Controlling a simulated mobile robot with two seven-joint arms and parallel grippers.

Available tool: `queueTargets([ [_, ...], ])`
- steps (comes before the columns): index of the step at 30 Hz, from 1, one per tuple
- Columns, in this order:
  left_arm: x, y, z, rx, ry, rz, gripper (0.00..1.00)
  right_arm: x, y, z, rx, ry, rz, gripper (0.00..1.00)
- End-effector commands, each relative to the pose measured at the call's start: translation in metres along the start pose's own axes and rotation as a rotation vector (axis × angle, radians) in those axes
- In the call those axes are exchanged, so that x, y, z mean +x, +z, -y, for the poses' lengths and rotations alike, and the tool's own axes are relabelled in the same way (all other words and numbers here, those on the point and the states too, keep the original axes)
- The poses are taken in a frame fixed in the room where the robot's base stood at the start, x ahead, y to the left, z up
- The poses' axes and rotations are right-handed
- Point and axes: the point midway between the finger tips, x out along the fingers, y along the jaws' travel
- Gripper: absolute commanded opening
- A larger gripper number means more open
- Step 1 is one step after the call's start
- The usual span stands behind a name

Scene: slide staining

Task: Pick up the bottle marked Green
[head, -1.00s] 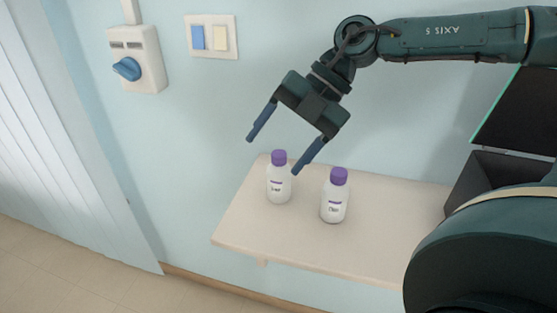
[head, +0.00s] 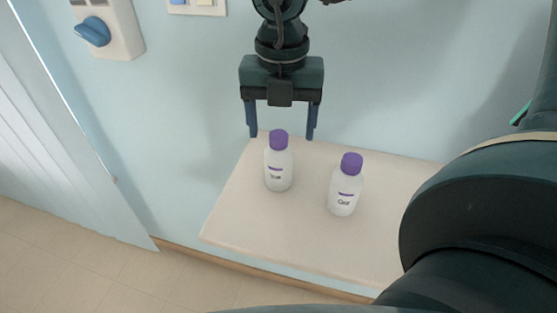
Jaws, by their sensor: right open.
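Two white bottles with purple caps stand upright on a pale shelf (head: 240,217). The left bottle (head: 278,172) and the right bottle (head: 344,193) each carry a short printed word, too small and blurred for me to read surely, so I cannot tell which is marked Green. My right gripper (head: 282,136) points down with its blue fingers spread and empty. In the picture, the left bottle's cap lies between the fingertips; I cannot tell the gap in depth, and no contact shows. The right bottle is to the right of the gripper. My left gripper is not in view.
The blue wall rises behind the shelf. A wall box with a blue knob (head: 93,32) is at upper left. The shelf's left end and front are clear. A large dark link of my arm covers the shelf's right part.

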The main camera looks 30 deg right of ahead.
Motion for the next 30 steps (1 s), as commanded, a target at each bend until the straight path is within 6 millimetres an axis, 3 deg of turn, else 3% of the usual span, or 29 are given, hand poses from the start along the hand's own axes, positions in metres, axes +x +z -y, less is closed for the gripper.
queueTargets([
  [5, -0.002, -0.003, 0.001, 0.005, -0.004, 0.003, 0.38, 0.013, -0.001, -0.001, 0.0, -0.002, -0.003, 0.72],
  [13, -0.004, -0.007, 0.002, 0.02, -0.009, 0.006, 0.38, 0.05, -0.001, -0.004, -0.001, 0.0, -0.003, 0.72],
  [22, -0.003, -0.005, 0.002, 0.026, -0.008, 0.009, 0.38, 0.055, 0.0, -0.005, 0.0, 0.002, 0.0, 0.72],
  [30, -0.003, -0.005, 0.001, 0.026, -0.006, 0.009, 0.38, 0.055, 0.0, -0.005, 0.0, 0.002, 0.0, 0.49],
])
